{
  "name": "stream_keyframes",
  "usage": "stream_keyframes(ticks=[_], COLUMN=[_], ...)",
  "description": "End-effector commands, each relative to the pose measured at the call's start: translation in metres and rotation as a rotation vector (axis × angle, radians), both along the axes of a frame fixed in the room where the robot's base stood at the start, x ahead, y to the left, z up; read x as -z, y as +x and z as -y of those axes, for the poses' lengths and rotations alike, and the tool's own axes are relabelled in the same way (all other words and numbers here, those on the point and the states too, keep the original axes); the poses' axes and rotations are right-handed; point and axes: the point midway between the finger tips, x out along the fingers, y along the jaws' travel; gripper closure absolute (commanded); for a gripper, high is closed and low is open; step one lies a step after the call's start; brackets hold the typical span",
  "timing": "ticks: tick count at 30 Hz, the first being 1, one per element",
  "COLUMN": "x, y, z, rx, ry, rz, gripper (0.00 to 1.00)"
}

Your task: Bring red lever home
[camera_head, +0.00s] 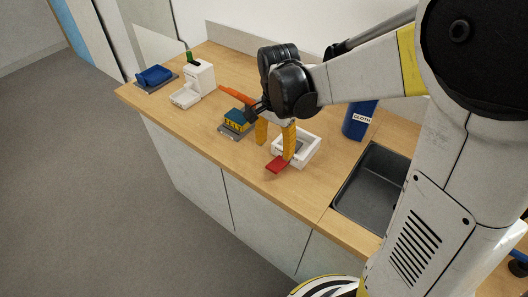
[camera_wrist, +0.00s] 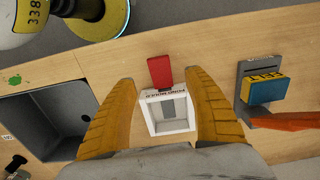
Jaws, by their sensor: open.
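The red lever (camera_head: 277,165) sticks out from the front side of a white open box (camera_head: 308,143), towards the counter's front edge. In the wrist view the red lever (camera_wrist: 160,71) is a flat red paddle joined to the lettered rim of the white box (camera_wrist: 166,129). My gripper (camera_head: 275,151) points down over the box, its yellow fingers apart and empty. In the wrist view the fingers of my gripper (camera_wrist: 162,78) stand on either side of the box and lever. I cannot tell whether a finger touches the box.
A blue and yellow block on a grey base (camera_head: 236,122) with an orange arm (camera_head: 236,94) stands left of my gripper. A blue cloth container (camera_head: 358,121) and a sink (camera_head: 372,190) are to the right. A white unit (camera_head: 197,82) and a blue piece (camera_head: 154,75) stand further left.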

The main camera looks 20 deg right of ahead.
Motion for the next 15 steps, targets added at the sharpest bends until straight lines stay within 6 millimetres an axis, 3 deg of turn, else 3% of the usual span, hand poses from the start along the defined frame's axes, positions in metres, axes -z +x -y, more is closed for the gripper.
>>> stream_keyframes(ticks=[9,15], x=[0.066,0.090], y=[0.000,0.000], z=[0.000,0.000], rx=[-0.001,-0.001], ry=[0.000,0.000], rz=[0.001,0.001], gripper=[0.39,0.39])
